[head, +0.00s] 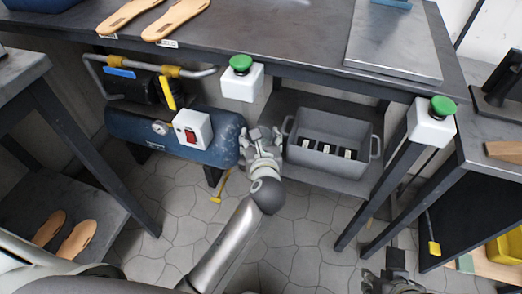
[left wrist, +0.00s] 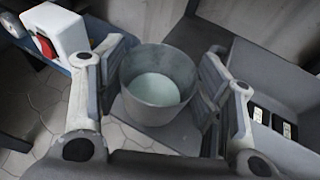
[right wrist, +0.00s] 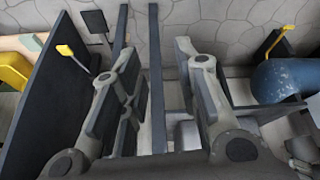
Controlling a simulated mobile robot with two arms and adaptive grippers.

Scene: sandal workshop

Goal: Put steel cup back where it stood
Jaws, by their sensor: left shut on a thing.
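The steel cup (left wrist: 152,108) shows in the left wrist view as a round grey vessel with a pale green inside, its open mouth toward the camera. My left gripper (head: 259,134) is shut on it, with one finger pad on each side. In the head view the gripper is between the blue tank and the grey crate, and the cup is hidden by the hand. The cup is over the left edge of the low shelf (head: 285,112); I cannot tell whether it touches the shelf. My right gripper (right wrist: 157,75) is open and empty, low at the bottom right of the head view.
The grey crate (head: 331,160) with dark items stands on the shelf, right of the left gripper. A blue compressor tank (head: 165,137) with a red-switch box (head: 193,130) is at left. Table legs (head: 378,190) stand between the two grippers. Sandal soles (head: 178,18) lie on the tabletop.

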